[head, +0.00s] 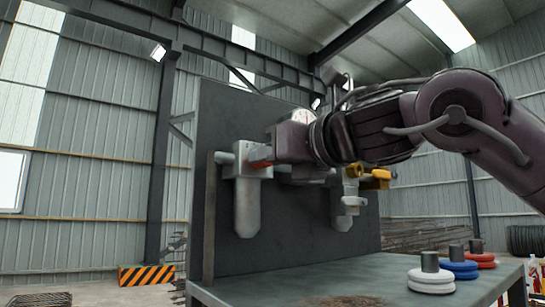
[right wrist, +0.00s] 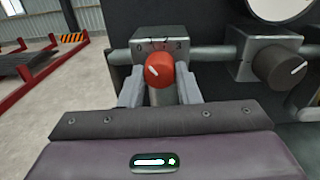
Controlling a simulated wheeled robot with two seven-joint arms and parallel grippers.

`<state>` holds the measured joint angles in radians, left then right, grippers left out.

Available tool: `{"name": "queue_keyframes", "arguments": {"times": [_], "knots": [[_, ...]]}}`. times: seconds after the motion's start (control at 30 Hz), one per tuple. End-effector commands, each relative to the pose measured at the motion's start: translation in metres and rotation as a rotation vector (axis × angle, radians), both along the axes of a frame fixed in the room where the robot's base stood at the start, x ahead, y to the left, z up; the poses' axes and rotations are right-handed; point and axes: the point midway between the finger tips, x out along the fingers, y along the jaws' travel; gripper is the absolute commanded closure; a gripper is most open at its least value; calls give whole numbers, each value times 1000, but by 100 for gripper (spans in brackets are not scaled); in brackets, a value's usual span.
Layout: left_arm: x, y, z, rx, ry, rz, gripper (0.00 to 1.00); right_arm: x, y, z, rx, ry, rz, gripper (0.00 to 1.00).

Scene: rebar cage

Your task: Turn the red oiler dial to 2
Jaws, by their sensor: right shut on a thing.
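The red oiler dial (right wrist: 160,72) sits on the front of a grey block (right wrist: 150,44) in the right wrist view. Its white pointer line slants to the upper left, toward the low end of the scale. A 0 shows at the left and a 3 at the right; the marks between are hard to read. My right gripper (right wrist: 161,90) is shut on the dial, a finger on either side. In the head view the right gripper (head: 263,155) reaches the grey unit (head: 249,200) on the panel and hides most of the dial. My left gripper is not in view.
A black dial (right wrist: 281,66) on a second grey block stands to the right along the pipe, below a round gauge. The dark panel (head: 225,110) backs the units. A yellow valve (head: 375,176) and white, blue and red discs (head: 431,281) are at the right.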

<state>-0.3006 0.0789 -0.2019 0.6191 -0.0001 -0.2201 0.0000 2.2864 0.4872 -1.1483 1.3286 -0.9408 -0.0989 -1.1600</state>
Motion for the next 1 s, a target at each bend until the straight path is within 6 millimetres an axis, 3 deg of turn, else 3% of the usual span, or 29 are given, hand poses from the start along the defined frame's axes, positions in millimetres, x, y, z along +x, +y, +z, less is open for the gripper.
{"name": "queue_keyframes", "arguments": {"times": [0.6,1.0], "knots": [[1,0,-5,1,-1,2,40,0,1,-1,457,332,2,93],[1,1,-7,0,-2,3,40,0,1,-1,656,476,1,93]]}}
